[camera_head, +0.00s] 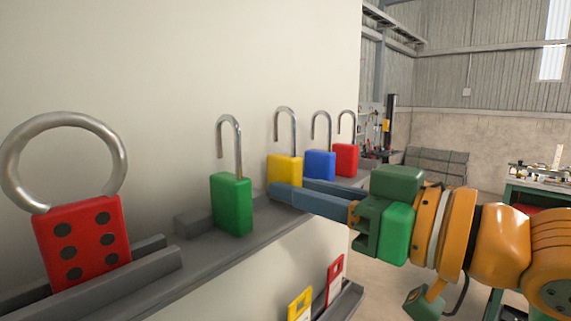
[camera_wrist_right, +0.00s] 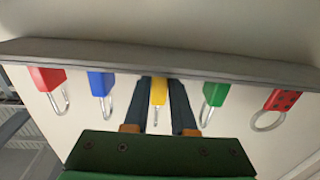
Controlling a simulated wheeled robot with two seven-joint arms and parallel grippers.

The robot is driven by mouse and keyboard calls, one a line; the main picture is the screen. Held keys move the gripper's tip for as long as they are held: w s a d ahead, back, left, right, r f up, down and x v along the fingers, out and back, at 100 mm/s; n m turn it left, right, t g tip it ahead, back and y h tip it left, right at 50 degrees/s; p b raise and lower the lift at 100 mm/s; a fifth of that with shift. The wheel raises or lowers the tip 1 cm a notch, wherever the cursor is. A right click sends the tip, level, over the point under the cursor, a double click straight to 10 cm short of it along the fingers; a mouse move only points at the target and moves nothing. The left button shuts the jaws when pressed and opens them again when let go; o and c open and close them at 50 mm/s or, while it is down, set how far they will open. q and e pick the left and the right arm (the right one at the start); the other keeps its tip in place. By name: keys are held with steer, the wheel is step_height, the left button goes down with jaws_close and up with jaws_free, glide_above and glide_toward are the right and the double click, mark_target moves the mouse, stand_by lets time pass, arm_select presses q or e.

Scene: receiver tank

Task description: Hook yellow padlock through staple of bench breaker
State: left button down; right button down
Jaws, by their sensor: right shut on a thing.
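The yellow padlock (camera_head: 285,169) stands upright on the grey shelf, its open shackle pointing up. My right gripper (camera_head: 290,186) reaches in from the right and is shut on the padlock's body. In the right wrist view, the yellow padlock (camera_wrist_right: 158,92) sits between the two blue-grey fingers of the gripper (camera_wrist_right: 160,84). The fingers hide the lower part of the body in the head view. The bench breaker and its staple are not in view. My left gripper is not in view.
On the same grey shelf (camera_head: 205,262) stand a green padlock (camera_head: 232,204), a blue padlock (camera_head: 320,165), a red padlock (camera_head: 345,159) and a red lockout hasp (camera_head: 83,242). A pale wall rises behind. A green workbench (camera_head: 535,195) stands far right.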

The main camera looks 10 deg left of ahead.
steer(key=shift+r+p, duration=1.05)
steer(key=shift+r, duration=0.25)
steer(key=shift+s+d+f, duration=0.1)
steer(key=shift+s+d, duration=0.15)
steer(key=shift+d, duration=0.2)
steer(key=b+v, duration=0.1)
steer(key=v, duration=0.7)
steer(key=shift+b, duration=0.35)
steer(key=shift+f, duration=0.1)
